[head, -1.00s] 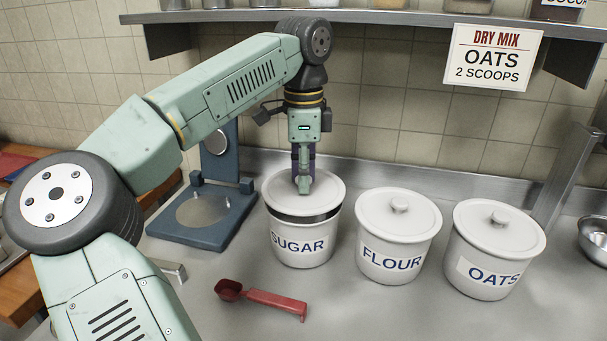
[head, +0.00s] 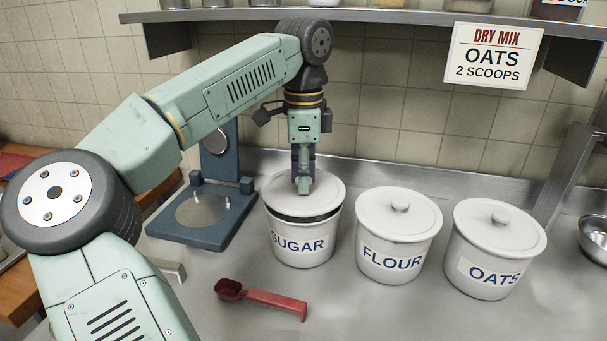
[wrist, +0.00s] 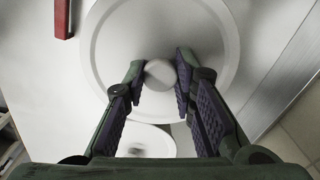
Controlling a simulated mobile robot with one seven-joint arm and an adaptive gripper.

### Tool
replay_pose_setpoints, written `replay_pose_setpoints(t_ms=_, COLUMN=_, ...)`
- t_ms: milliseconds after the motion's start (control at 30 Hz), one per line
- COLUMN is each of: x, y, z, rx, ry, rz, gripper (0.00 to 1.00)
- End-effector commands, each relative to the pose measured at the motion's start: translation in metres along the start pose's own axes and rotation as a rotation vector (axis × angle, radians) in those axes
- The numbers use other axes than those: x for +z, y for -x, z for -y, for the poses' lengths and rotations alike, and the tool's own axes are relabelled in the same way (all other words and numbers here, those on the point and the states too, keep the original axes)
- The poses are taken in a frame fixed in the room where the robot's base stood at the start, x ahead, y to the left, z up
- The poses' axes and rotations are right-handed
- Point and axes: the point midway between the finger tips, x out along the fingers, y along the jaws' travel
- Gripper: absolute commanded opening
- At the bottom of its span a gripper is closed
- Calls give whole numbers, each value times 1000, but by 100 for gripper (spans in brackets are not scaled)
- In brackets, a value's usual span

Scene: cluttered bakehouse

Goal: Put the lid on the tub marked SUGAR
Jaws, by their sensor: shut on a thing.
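The white tub marked SUGAR (head: 300,243) stands on the steel counter, left of two other tubs. Its white round lid (head: 328,188) is over its mouth, with a dark gap showing between lid and rim at the front. My gripper (head: 303,188) points straight down above the tub and is shut on the lid's knob. In the wrist view the lid (wrist: 110,45) fills the upper middle, and the fingers (wrist: 161,85) are on both sides of the round knob (wrist: 160,74). The inside of the tub is hidden by the lid.
Lidded tubs marked FLOUR (head: 392,262) and OATS (head: 488,272) stand to the right. A red scoop (head: 270,299) lies in front. A blue scale (head: 205,228) stands at the left. A shelf (head: 390,16) overhangs the back, with a DRY MIX sign (head: 493,56).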

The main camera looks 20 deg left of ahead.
Motion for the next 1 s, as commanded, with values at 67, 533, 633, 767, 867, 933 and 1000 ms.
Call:
replay_pose_setpoints(t_ms=67, x=0, y=-3, z=0, rx=0, ry=0, rz=0, gripper=0)
replay_pose_setpoints(t_ms=533, x=0, y=-15, z=0, rx=0, ry=0, rz=0, gripper=0)
replay_pose_setpoints(t_ms=633, x=0, y=-18, z=0, rx=0, ry=0, rz=0, gripper=0)
replay_pose_setpoints(t_ms=767, x=0, y=-19, z=0, rx=0, ry=0, rz=0, gripper=0)
replay_pose_setpoints(t_ms=867, x=0, y=-19, z=0, rx=0, ry=0, rz=0, gripper=0)
replay_pose_setpoints(t_ms=933, x=0, y=-19, z=0, rx=0, ry=0, rz=0, gripper=28)
replay_pose_setpoints(t_ms=1000, x=0, y=-19, z=0, rx=0, ry=0, rz=0, gripper=32)
